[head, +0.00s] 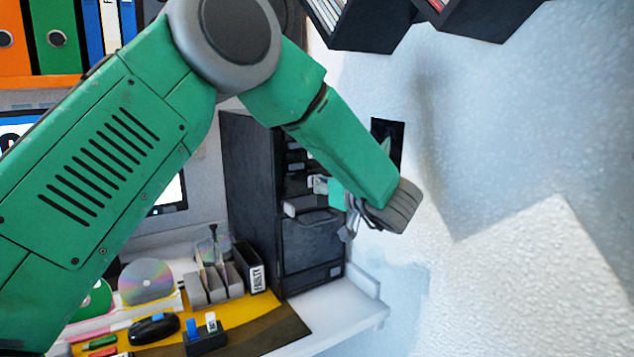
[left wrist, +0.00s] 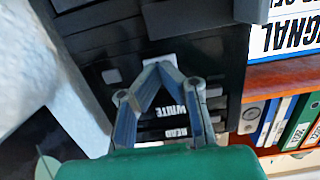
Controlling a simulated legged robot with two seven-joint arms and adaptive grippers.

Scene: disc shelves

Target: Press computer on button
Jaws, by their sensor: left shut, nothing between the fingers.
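The black computer tower (head: 250,205) stands on the white shelf at the back, its front facing right in the head view. My left gripper (head: 346,228) is in front of that face, partly hidden by my wrist. In the left wrist view, the gripper (left wrist: 166,68) is shut and empty, its fingertips together over the dark computer front (left wrist: 90,42). I cannot tell whether they touch it. A pale patch (left wrist: 111,76) shows left of the fingers, and white WRITE and READ labels show behind them. I cannot tell which part is the on button. My right gripper is not in view.
A box marked FAULTY (head: 252,268), disc holders (head: 210,285), a disc (head: 146,283) and a black mouse (head: 154,329) crowd the desk left of the tower. Dark wall shelves (head: 365,25) hang above. The white shelf (head: 335,308) is bare before the tower.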

